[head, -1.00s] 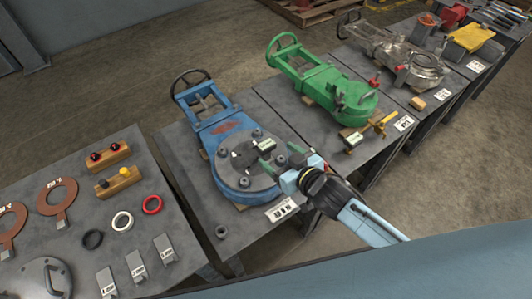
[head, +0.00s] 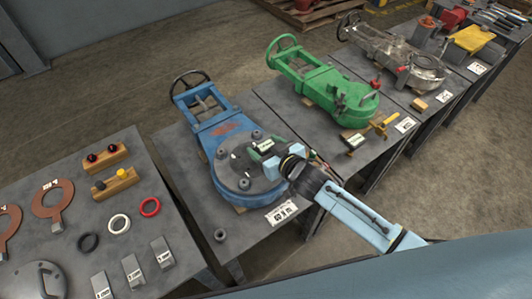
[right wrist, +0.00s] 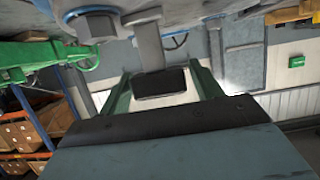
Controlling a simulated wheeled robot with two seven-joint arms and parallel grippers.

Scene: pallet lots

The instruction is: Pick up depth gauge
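The blue valve (head: 222,140) stands on the middle table with its round flange facing up. A small labelled tool, apparently the depth gauge (head: 265,145), is at the flange's upper right. My right gripper (head: 262,152) reaches it from the right; its green fingers are partly hidden. In the right wrist view, the gauge shows as a dark block (right wrist: 160,83) with a grey post (right wrist: 148,45), between the spread fingers of my right gripper (right wrist: 160,75). I see no firm grip; contact is hard to judge. My left gripper is out of view.
Flange studs stand close around the tool. A green valve (head: 330,95) and a yellow tool (head: 384,124) are on the table behind. The left table holds rings, grey blocks and wooden holders (head: 116,184). A loose nut (head: 220,235) lies at the blue valve's front.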

